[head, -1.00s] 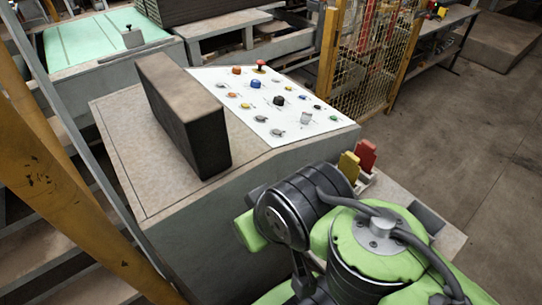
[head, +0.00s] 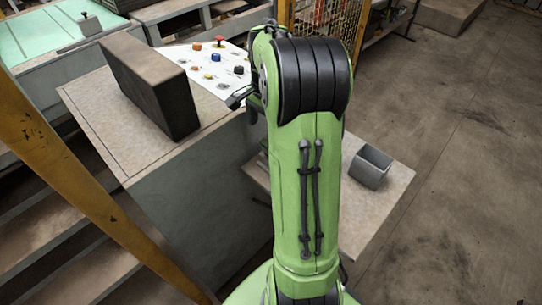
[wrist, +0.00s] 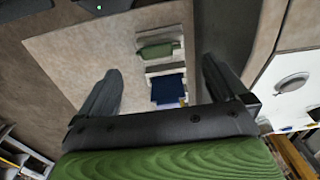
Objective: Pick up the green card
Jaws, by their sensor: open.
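The green card (wrist: 155,50) shows in the wrist view, in a pale holder (wrist: 152,69) on a tan surface. A dark blue card (wrist: 168,89) sits in the holder just below it in the picture. My gripper (wrist: 160,66) is open and empty, its two dark fingers spread to the left and right of the cards in the picture. I cannot tell how far above them the fingers are. In the head view my own arm hides the cards and most of the gripper.
A grey open box (head: 371,166) stands on the low shelf (head: 388,198) at right. A yellow post (head: 75,175) runs along the left. The floor at right is clear.

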